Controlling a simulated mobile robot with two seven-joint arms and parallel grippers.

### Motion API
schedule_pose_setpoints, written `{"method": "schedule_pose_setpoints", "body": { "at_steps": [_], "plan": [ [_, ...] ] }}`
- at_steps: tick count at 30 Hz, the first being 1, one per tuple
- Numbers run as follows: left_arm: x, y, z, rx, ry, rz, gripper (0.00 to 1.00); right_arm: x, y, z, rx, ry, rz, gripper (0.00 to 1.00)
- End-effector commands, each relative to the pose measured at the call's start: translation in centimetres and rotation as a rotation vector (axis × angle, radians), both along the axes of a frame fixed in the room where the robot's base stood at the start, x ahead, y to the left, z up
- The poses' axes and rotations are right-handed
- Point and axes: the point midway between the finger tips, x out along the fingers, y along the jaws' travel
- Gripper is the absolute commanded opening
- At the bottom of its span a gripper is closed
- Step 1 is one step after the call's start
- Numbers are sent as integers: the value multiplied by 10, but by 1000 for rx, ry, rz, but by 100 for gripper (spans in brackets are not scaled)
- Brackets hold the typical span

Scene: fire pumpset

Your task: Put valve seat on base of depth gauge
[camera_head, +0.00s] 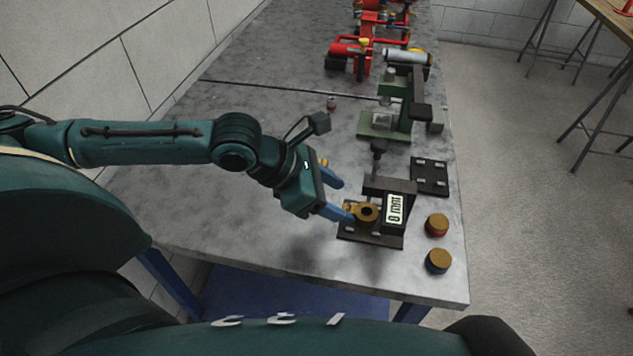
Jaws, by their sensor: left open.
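The depth gauge (396,208) stands near the front of the grey table, with a dark upright and a white display that reads about 0 mm. The brass valve seat (367,212), with a dark round hole, is at the dark base (392,240) of the gauge, left of the display. It appears to rest on the base; its underside is hidden. My left gripper (338,196) is open, with its blue fingers just left of the valve seat. The nearer fingertip is close to the seat's left end; I cannot tell whether they touch. My right gripper is not in view.
Two round brass-topped pieces, one red-sided (437,225) and one blue-sided (439,261), stand right of the gauge. A black plate (430,176) lies behind it. A green fixture (393,110) and red pump parts (347,50) stand farther back. The table's left part is clear.

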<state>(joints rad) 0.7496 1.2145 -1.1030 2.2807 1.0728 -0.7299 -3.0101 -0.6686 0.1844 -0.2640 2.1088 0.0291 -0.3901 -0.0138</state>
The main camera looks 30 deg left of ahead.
Motion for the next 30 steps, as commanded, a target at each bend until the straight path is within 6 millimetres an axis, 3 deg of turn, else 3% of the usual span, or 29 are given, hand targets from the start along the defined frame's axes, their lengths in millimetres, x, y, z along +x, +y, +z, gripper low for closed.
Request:
{"method": "schedule_pose_setpoints", "body": {
  "at_steps": [4, 9, 30],
  "plan": [
    [-8, 15, 18, 3, -6, 6, 59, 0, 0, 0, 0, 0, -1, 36],
    [-13, 19, 30, 4, -4, -1, 59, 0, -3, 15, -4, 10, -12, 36],
    [-22, 29, 37, -2, 1, 3, 59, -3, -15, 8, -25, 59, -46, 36]
  ]
}}
